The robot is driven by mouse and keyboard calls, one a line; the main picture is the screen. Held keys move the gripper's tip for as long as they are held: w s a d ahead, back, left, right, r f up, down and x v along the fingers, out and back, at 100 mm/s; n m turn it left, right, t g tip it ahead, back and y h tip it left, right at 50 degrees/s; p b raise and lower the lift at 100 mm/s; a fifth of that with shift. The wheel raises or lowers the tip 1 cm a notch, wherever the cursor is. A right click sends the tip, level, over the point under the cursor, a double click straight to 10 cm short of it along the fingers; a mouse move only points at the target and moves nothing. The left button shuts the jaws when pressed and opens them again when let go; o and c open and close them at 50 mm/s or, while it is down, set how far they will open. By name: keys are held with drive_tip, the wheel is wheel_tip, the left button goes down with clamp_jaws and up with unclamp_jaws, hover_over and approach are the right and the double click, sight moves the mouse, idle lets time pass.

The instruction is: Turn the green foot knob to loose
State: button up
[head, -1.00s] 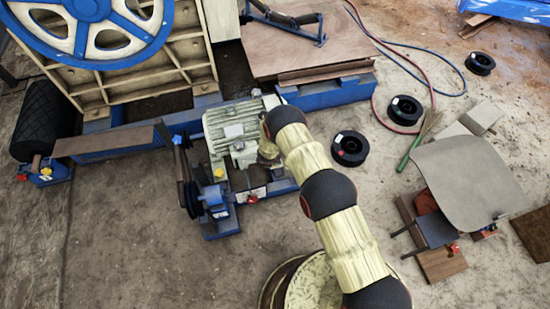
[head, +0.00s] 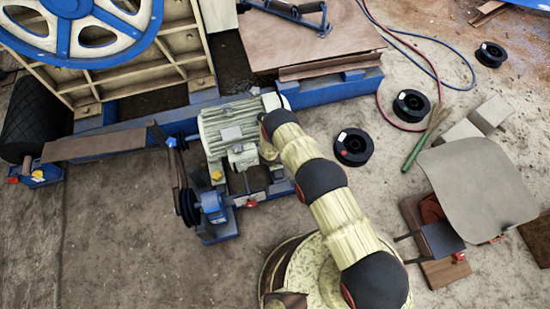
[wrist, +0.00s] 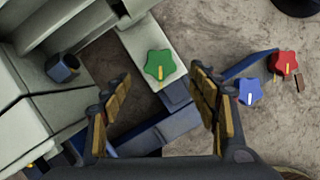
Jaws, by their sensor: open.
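The green foot knob (wrist: 160,66) is a star-shaped knob with a yellow mark, on a pale foot plate in the wrist view. My gripper (wrist: 160,88) is open, with one finger on each side of the view. The knob appears between and beyond the fingertips, apart from them. In the head view my arm reaches to the grey motor (head: 230,127), and the green knob and my fingers are hidden there. A blue knob (wrist: 249,91) and a red knob (wrist: 284,64) show to the right in the wrist view.
The motor's ribbed housing fills the left of the wrist view, close to the left finger. A blue bolt head (wrist: 63,67) sits on it. In the head view, a yellow knob (head: 216,175), belt pulley (head: 189,207) and black spool (head: 353,147) are near the motor.

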drive_tip(key=b+x, duration=0.4)
drive_tip(key=x, duration=0.2)
drive_tip(key=shift+w+f, duration=0.15)
drive_tip(key=shift+f, duration=0.25)
drive_tip(key=shift+c, duration=0.2)
drive_tip(key=c, duration=1.1)
